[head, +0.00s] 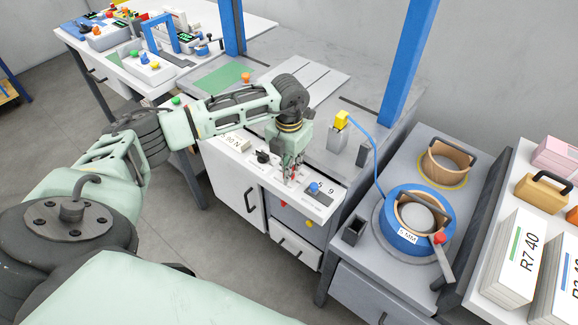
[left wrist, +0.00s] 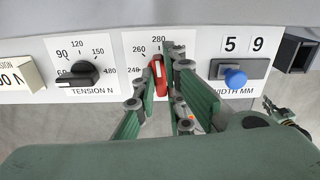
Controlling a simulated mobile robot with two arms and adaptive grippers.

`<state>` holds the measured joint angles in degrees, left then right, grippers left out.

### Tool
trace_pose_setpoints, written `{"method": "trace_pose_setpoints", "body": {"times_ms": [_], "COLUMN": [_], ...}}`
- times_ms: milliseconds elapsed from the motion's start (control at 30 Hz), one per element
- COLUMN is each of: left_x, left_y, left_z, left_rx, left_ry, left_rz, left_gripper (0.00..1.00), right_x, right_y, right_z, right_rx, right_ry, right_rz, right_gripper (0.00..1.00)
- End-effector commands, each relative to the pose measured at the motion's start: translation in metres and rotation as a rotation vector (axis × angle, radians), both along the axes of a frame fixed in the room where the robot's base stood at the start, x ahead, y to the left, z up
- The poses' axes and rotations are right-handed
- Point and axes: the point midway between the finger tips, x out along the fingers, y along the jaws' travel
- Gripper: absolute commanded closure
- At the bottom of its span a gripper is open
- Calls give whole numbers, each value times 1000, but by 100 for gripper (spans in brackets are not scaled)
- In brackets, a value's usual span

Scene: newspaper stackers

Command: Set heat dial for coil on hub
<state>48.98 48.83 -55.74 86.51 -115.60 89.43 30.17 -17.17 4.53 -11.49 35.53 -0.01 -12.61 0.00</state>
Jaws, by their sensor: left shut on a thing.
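The heat dial is a red knob (left wrist: 159,78) on the front panel, with 260 and 280 printed above it and 240 at its left. It stands nearly upright, its top between the 260 and 280 marks. My left gripper (head: 290,178) is at this panel, and in the left wrist view its green fingers (left wrist: 160,70) are closed around the knob. The fingers hide the label under the dial. A blue coil (head: 390,235) tagged 5 MM sits around a wooden hub on the grey bench at the right.
A black tension knob (left wrist: 77,73) is left of the heat dial. A blue width button (left wrist: 235,78) under the digits 5 and 9 is at its right. A blue post (head: 405,60) rises behind. Newspaper stacks (head: 515,260) stand at the far right.

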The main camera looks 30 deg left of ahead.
Motion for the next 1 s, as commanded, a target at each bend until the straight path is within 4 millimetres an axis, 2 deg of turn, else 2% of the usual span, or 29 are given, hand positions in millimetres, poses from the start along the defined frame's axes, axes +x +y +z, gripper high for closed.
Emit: {"method": "trace_pose_setpoints", "body": {"times_ms": [600, 1000], "left_x": [0, 0], "left_y": [0, 0], "left_z": [0, 1], "left_rx": [0, 0], "left_ry": [-1, -1], "left_rz": [486, 673], "left_gripper": [100, 100], "right_x": [0, 0], "right_y": [0, 0], "right_z": [-1, 0], "right_rx": [0, 0], "right_ry": [1, 1], "right_rz": [-1, -1], "right_gripper": [100, 100]}}
